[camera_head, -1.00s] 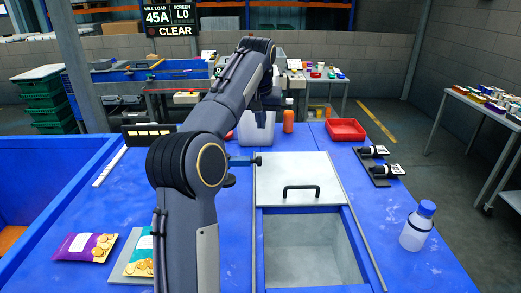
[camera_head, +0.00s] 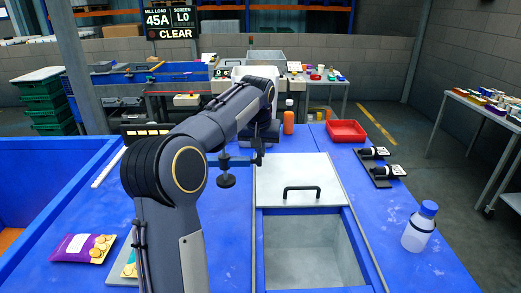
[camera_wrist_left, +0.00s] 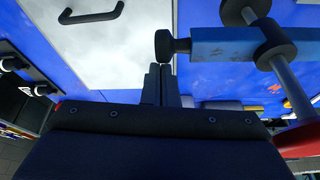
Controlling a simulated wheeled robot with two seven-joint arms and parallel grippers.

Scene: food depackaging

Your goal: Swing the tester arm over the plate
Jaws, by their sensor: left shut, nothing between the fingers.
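The tester arm (camera_head: 240,161) is a blue bar with a dark knob at its right end and a dark round foot below it. It stands left of the silver lid, and its bar (camera_wrist_left: 222,46), knob and post show large in the left wrist view. My left gripper (camera_head: 259,146) is beside the knob end, partly hidden by my own arm in the head view. Its fingers (camera_wrist_left: 161,68) are shut and empty, close to the knob; I cannot tell whether they touch. A grey plate (camera_head: 116,272) lies under a teal packet (camera_head: 130,258) at lower left, partly covered by my arm. My right gripper is out of view.
A silver lid (camera_head: 275,172) with a black handle lies behind an open bin (camera_head: 310,250). A purple packet (camera_head: 82,248) lies left. A bottle (camera_head: 419,228), dark devices (camera_head: 380,170) and a red tray (camera_head: 346,130) stand right. Blue table between them is clear.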

